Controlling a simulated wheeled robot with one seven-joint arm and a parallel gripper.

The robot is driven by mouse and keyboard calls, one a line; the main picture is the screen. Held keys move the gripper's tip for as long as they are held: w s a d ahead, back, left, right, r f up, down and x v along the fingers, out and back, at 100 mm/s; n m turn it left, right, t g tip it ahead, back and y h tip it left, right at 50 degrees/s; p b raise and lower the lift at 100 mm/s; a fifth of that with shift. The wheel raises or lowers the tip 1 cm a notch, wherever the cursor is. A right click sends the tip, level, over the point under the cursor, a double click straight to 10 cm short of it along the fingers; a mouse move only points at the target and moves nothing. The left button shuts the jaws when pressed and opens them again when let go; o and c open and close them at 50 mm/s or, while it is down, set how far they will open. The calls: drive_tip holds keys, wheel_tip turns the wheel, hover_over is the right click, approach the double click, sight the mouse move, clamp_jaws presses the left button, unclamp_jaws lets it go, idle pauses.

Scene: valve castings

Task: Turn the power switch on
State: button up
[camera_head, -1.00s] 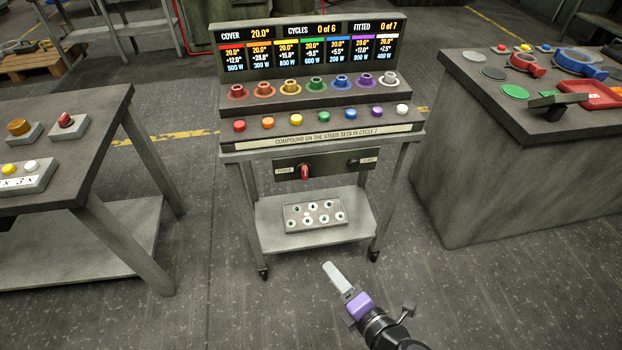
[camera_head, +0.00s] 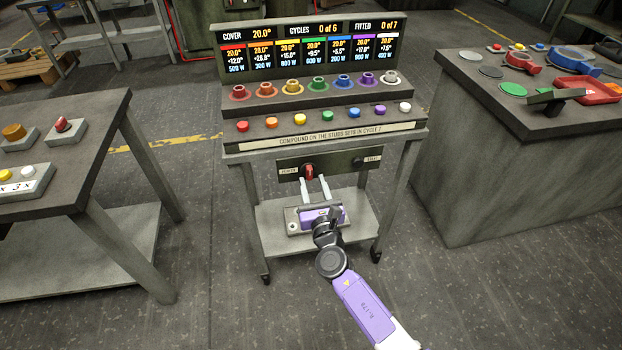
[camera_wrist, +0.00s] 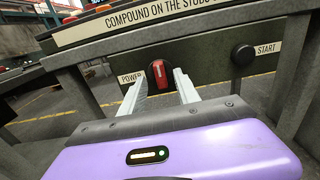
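The red power switch (camera_head: 309,172) is a knob on the dark front panel (camera_head: 340,164) of the cart, beside a label reading POWER. In the wrist view the red switch (camera_wrist: 159,74) stands nearly upright with a pale line on it. My gripper (camera_head: 317,182) is in front of the panel with its two pale fingers apart. In the wrist view my gripper (camera_wrist: 158,88) has one finger left of the switch and one right of it, with a gap on each side. Whether the fingertips reach the knob's depth is unclear.
A black START button (camera_wrist: 243,55) sits right of the switch on the same panel. Above are a row of coloured buttons and coloured flanged parts on the cart. A lower shelf (camera_head: 270,238) holds a plate (camera_head: 291,214) partly hidden by my gripper. Tables stand left and right.

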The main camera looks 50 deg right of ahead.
sight(309, 172)
drive_tip(key=shift+x, duration=1.35)
clamp_jaws()
